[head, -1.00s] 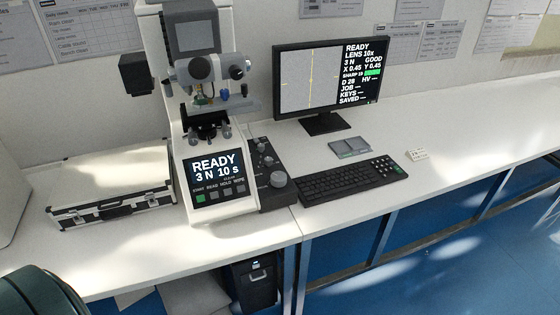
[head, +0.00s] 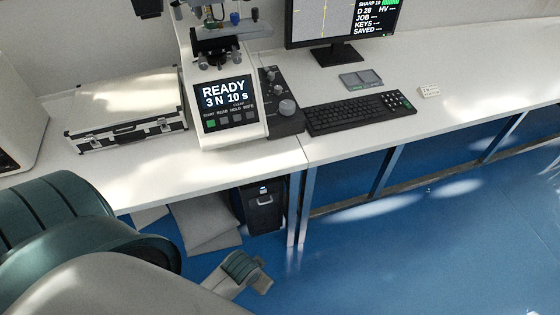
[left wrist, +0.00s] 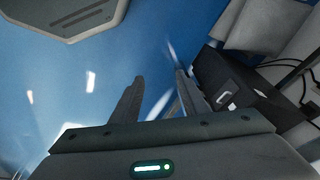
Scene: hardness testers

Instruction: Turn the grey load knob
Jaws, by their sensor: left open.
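A large round grey knob (head: 287,107) sits on the dark control box (head: 284,124) at the right side of the hardness tester (head: 228,132). Smaller knobs (head: 271,76) sit farther back on the same box. I cannot read their labels, so I cannot tell for sure which is the load knob. The tester screen (head: 225,93) reads READY, 3 N, 10 s. My left gripper (left wrist: 160,78) is open and empty in the left wrist view, over the blue floor. My left arm shows low in the head view, below the bench's front edge, well apart from the knobs. My right gripper is not in view.
A keyboard (head: 360,113) lies right of the control box, with a monitor (head: 338,30) behind. A silver case (head: 128,118) stands left of the tester. Under the bench (head: 190,164) is a black cabinet (head: 263,212), also in the left wrist view (left wrist: 245,95). Bench legs stand beside it.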

